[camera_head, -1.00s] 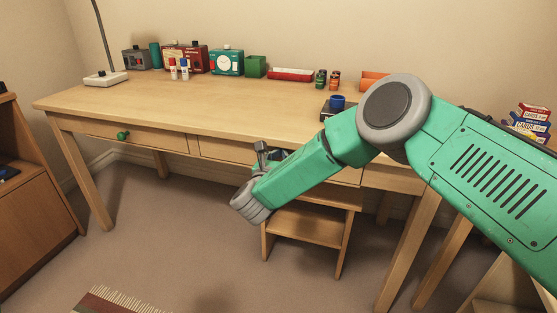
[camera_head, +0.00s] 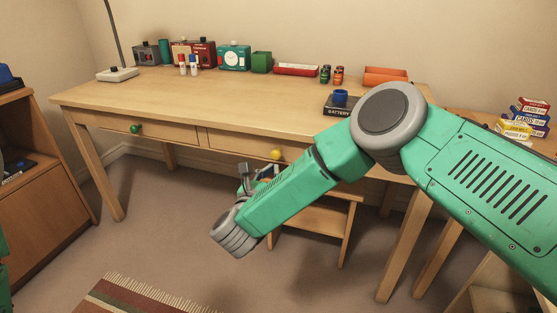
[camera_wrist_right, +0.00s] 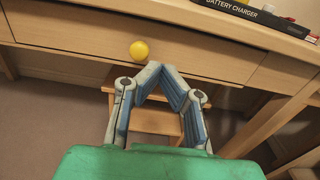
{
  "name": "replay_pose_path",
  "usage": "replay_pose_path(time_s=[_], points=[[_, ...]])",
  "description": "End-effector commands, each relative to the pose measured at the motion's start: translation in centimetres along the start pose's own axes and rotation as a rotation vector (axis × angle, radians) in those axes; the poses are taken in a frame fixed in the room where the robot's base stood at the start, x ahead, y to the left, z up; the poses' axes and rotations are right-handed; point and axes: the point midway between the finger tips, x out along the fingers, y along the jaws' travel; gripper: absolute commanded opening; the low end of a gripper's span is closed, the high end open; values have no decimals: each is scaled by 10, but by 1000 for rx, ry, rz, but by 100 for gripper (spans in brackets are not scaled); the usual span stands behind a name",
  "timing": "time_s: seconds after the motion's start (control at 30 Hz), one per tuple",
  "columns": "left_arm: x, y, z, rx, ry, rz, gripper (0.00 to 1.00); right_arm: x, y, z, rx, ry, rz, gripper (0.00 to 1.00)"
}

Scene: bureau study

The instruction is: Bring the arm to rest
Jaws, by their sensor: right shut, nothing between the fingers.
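My right arm is green with grey joints and reaches in from the right in the head view, in front of the desk. Its gripper (camera_head: 254,177) hangs below the desk's front edge, partly hidden by my wrist. In the right wrist view the gripper (camera_wrist_right: 160,68) has its two fingertips meeting, with nothing between them. It points towards the desk front, just below and right of a yellow drawer knob (camera_wrist_right: 139,50). My left gripper is not in view.
A cabinet (camera_head: 45,195) is at left, a fringed rug (camera_head: 140,297) in front. Open floor lies left of my gripper.

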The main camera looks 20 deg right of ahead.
Motion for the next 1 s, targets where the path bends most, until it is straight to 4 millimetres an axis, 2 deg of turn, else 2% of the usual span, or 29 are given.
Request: replay_pose_path(time_s=[0.13,0.23,0.37,0.47,0.57,0.67,0.7,0.77,0.8,0.87,0.9,1.0], points=[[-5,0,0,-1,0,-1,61,-11,2,-2,-60,9,35,0],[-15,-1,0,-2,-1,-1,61,-21,3,-14,-255,32,140,0],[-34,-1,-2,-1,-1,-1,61,-50,-5,-45,-718,51,390,0],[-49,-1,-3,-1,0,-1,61,-80,-26,-76,-1133,32,624,0],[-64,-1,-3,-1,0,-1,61,-115,-62,-105,-1535,-24,871,0],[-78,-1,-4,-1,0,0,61,-152,-113,-126,-1907,-117,1146,0],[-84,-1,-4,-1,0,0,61,-168,-137,-132,-2042,-165,1267,0],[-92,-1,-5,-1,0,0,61,-191,-177,-137,-2220,-251,1459,0],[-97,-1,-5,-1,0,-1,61,-206,-203,-137,-2318,-313,1587,0],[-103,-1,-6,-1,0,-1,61,-226,-239,-135,-2425,-414,1772,0],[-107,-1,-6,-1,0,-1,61,-238,-262,-132,2463,480,-1878,0],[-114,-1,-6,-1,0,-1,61,-263,-307,-122,2186,552,-1843,0]])
